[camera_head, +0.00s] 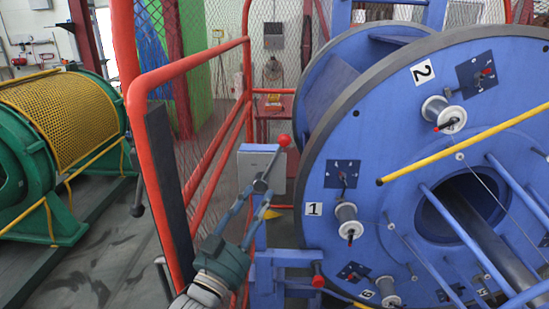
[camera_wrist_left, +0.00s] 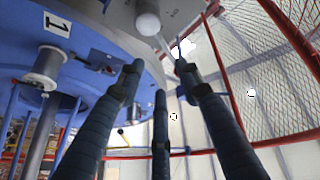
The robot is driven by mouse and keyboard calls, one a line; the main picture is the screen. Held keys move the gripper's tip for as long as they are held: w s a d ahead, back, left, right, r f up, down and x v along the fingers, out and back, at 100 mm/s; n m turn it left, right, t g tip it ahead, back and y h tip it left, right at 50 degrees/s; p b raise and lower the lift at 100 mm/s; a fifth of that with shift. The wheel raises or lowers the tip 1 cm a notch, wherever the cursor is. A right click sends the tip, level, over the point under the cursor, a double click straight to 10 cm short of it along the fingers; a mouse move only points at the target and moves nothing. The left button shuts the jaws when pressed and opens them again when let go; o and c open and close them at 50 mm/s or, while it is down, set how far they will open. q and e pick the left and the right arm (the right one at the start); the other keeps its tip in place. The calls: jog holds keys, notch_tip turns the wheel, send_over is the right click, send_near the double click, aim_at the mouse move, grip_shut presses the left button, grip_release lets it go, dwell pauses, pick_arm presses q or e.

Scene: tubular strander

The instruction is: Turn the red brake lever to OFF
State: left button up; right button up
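The brake lever shows in the head view as a red ball knob (camera_head: 284,140) on a short rod, tilted up and to the right from a pivot on a grey box (camera_head: 250,163). My left gripper (camera_head: 257,196) reaches up from below, its fingertips near the lever's pivot, below the knob. In the left wrist view the left gripper's three dark fingers (camera_wrist_left: 158,78) are spread, with nothing held between them. A pale rounded hub and rod (camera_wrist_left: 148,20) show just beyond the fingertips. Contact cannot be told. My right gripper is not in view.
A large blue wheel (camera_head: 340,110) with bobbins stands right of the lever box. A red mesh guard rail (camera_head: 190,68) stands close left of my left arm. A second red knob (camera_head: 318,281) sits lower, right of the arm. A green drum machine (camera_head: 45,170) is far left.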

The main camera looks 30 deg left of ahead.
aim_at(276, 159)
pick_arm(q)
jog(key=shift+t, duration=0.3)
jog(key=p+x, duration=0.1)
jog(key=x, duration=0.2)
jog(key=r+p+x, duration=0.1)
jog(key=x, duration=0.3)
jog(key=p+x, duration=0.1)
jog(key=x, duration=0.3)
jog(key=shift+s+d+r+p, duration=0.1)
jog(key=shift+s+r+p, duration=0.25)
jog(key=shift+r+p, duration=0.05)
jog(key=shift+c, duration=0.3)
grip_shut()
